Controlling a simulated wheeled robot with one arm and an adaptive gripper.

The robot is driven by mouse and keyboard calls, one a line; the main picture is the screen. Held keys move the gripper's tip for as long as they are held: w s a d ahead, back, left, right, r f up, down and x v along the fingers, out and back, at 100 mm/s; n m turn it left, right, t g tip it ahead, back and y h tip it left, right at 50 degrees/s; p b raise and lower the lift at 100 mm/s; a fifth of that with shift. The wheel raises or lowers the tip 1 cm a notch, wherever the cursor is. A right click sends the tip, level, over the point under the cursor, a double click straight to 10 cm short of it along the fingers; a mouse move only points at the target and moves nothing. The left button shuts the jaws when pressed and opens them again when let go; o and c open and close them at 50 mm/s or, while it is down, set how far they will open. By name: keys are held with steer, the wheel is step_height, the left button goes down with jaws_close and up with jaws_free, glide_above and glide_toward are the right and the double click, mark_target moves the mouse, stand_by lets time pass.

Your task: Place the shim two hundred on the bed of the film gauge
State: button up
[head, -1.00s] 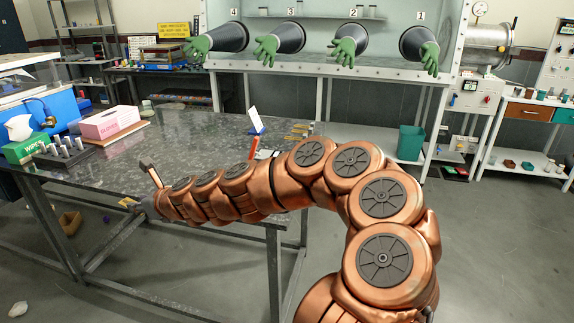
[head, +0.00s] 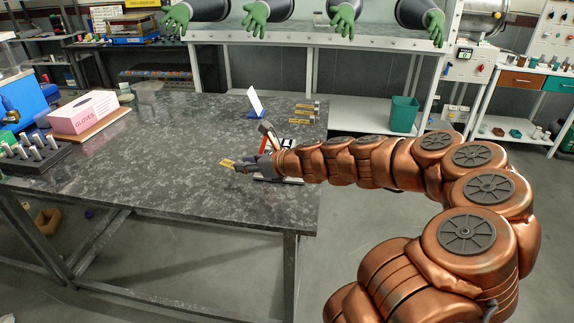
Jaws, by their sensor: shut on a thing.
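My gripper (head: 245,166) is shut on a flat gold-yellow shim (head: 228,163), which sticks out to the left of the fingertips above the dark speckled table. Its marking is too small to read. A device that looks like the film gauge (head: 292,149), with pale and dark parts, stands just behind my wrist. My arm hides much of it, and its bed cannot be made out. The shim is to the left of this device and apart from it.
Several similar gold strips (head: 303,113) lie at the table's back right. A white card on a blue stand (head: 256,102) is left of them. A glove box carton (head: 84,111) and a dark rack (head: 30,152) occupy the left side. The table's middle is clear.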

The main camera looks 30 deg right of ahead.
steer(key=s+d+n+y, duration=0.1)
steer(key=s+d, duration=0.2)
steer(key=s+d+n+g+p, duration=0.1)
steer(key=s+d, duration=0.3)
steer(key=shift+s+d+f+y, duration=0.2)
steer(key=shift+s+d+y, duration=0.05)
steer(key=shift+y, duration=0.15)
steer(key=s+d+r+n+g+y+p, duration=0.15)
steer(key=s+d, duration=0.35)
steer(key=s, duration=0.6)
steer(key=shift+n+g+y, duration=0.35)
steer(key=shift+n, duration=0.1)
steer(key=w+p, duration=0.1)
steer(key=w, duration=0.4)
steer(key=w+d+p, duration=0.1)
steer(key=w, duration=0.4)
steer(key=w+d+p, duration=0.1)
steer(key=w, duration=0.4)
steer(key=shift+d+f, duration=0.25)
steer(key=shift+w, duration=0.1)
steer(key=shift+f+p, duration=0.55)
steer(key=shift+f, duration=1.25)
steer(key=o, duration=0.8)
steer(key=shift+f, duration=0.1)
steer(key=b+v, duration=0.2)
steer(key=v, duration=1)
steer(key=shift+b, duration=0.3)
